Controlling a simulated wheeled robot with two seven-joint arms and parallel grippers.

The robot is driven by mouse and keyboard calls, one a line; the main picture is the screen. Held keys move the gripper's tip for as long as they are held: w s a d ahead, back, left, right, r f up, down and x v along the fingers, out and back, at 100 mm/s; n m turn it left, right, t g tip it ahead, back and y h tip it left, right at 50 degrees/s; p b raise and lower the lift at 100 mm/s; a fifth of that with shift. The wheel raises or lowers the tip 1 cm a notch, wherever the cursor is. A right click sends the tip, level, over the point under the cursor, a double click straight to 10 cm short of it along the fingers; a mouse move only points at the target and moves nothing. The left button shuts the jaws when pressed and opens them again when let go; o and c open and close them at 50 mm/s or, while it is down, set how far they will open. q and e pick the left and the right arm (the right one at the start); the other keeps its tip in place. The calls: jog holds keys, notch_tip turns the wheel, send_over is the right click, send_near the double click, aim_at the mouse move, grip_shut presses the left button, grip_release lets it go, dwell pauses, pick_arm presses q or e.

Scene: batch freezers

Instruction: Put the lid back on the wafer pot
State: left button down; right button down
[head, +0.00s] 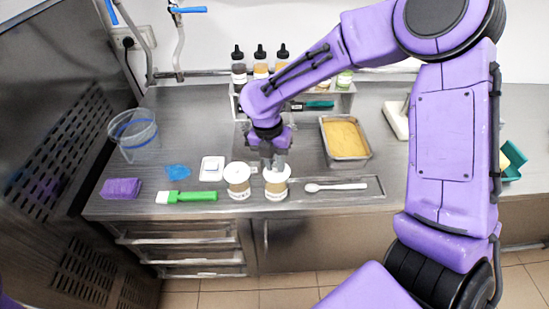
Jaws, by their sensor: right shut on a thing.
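Two small labelled pots stand side by side near the counter's front edge, a left pot (239,184) and a right pot (276,188). Their labels are too small to read, so I cannot tell which is the wafer pot. The left pot has a white top. My right gripper (274,167) points down at the top of the right pot and is shut on what looks like its white lid (284,174). The fingers partly hide the lid, and I cannot tell whether it rests fully on the rim. My left gripper is out of view.
A white spoon (335,187) lies right of the pots, with a yellow-filled metal pan (345,158) behind. To the left are a green-handled brush (190,196), a white square item (211,168), a blue cloth (177,172), a purple sponge (121,188) and a clear jug (134,135).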

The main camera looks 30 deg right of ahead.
jog(key=shift+s, duration=0.1)
dwell(0.3)
jog(key=shift+w+a+p, duration=0.1)
jog(key=shift+w+p, duration=0.1)
jog(key=shift+p, duration=0.8)
dwell(0.4)
jog(key=shift+p, duration=0.35)
dwell(0.5)
jog(key=shift+f, duration=0.2)
dwell(0.3)
jog(key=shift+s+f+p, duration=0.1)
jog(key=shift+p, duration=0.25)
dwell(0.3)
